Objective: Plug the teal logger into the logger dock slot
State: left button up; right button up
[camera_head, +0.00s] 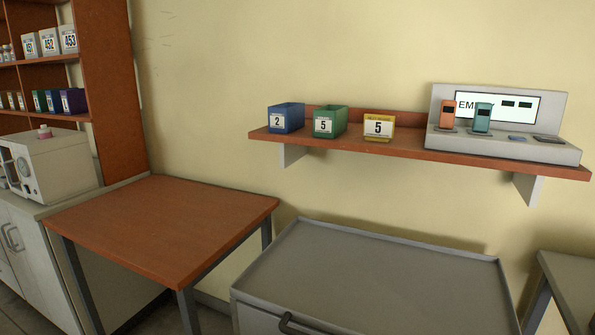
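The teal logger (482,117) stands upright in the grey logger dock (500,146) on the wall shelf at the right. An orange logger (447,115) stands upright just left of it in the same dock. Two dark flat slots (549,139) lie on the dock's ledge to the right, with no logger standing in them. The dock's screen (530,106) is partly covered by the two loggers. I cannot tell how deeply the teal logger sits in its slot. Neither of my grippers is in view.
Below are a bare brown table (165,220) and an empty grey cart top (375,280). A white machine (55,163) stands at the left.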

aim_at(482, 118)
jog(key=z, duration=1.4)
jog(key=i+l+z, duration=0.1)
jog(key=z, duration=0.35)
jog(key=i+z, duration=0.3)
jog(key=z, duration=0.15)
